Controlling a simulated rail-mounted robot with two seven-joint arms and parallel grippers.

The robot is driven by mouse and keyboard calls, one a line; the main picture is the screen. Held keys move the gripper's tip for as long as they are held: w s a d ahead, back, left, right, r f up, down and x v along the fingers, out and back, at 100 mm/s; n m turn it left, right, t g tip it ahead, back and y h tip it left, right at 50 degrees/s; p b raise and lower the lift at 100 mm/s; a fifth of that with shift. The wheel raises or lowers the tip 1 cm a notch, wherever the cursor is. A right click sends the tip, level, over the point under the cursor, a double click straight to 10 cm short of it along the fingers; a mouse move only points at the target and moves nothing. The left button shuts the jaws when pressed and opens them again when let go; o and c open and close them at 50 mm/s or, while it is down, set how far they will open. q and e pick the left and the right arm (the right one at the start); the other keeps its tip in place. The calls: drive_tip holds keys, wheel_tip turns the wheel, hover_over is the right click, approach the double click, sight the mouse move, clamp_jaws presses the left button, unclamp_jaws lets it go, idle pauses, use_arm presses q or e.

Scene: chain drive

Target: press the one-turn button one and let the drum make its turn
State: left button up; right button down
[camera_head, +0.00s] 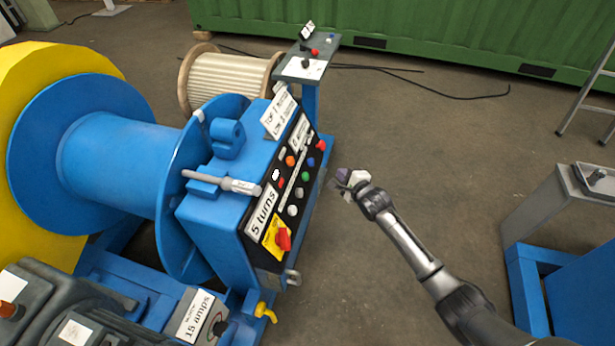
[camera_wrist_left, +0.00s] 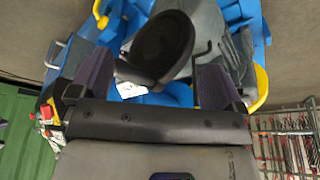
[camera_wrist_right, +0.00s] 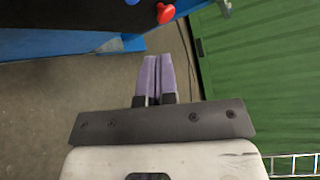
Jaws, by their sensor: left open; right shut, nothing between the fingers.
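The blue drum (camera_head: 115,155) with its flanges lies at the left in the head view, and no rope shows on its barrel. The black button panel (camera_head: 295,180) on the blue housing carries several coloured buttons, a "5 turns" label (camera_head: 262,213) and a red switch on a yellow plate (camera_head: 281,238). I cannot read which button is the one-turn button. My right gripper (camera_head: 343,180) is shut and empty, apart from the panel on its right side. In the right wrist view its purple fingers (camera_wrist_right: 155,78) are together, below a red button (camera_wrist_right: 166,13). My left gripper (camera_wrist_left: 150,85) is open, seen only in its wrist view.
A wooden reel of pale rope (camera_head: 230,80) and a small control stand (camera_head: 308,65) are behind the drum. A green container (camera_head: 430,35) closes off the back. A grey-topped blue stand (camera_head: 560,220) is at the right. The floor between is clear.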

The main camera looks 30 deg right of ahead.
sight(305, 177)
drive_tip(key=w+a+f+b, duration=0.4)
drive_tip(key=w+a+b, duration=0.1)
drive_tip(key=w+b, duration=0.1)
drive_tip(key=shift+b, duration=0.55)
idle(0.4)
idle(0.7)
idle(0.8)
idle(0.4)
drive_tip(key=shift+w+a+f, duration=0.2)
drive_tip(key=shift+w+a, duration=0.1)
